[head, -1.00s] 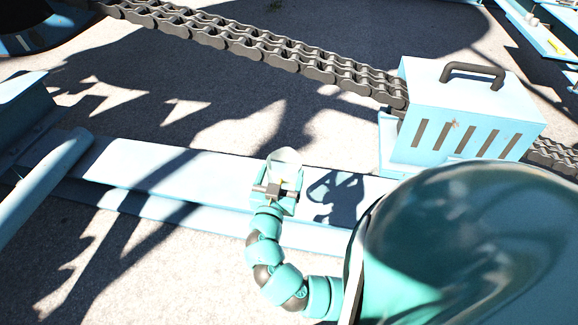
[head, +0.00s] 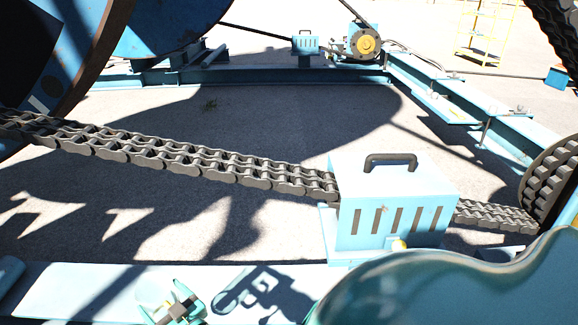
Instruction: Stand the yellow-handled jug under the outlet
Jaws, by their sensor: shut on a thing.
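My gripper (head: 178,307) is at the lower left of the head view, over the pale blue beam. It is shut on a pale, rounded thing, the jug (head: 150,292), whose rim shows just left of the jaws. The jaws hide most of it, and its handle cannot be made out clearly. A blue slotted box (head: 395,222) with a dark top handle stands to the right, apart from my gripper. A small yellow piece (head: 398,245) shows low on its front; I cannot tell whether it is the outlet.
A heavy double chain (head: 180,158) runs across to the box and on to a sprocket (head: 555,180) at the right. The beam (head: 80,285) lies along the bottom. Open concrete (head: 300,120) lies behind the chain. A yellow stand (head: 485,30) is far back.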

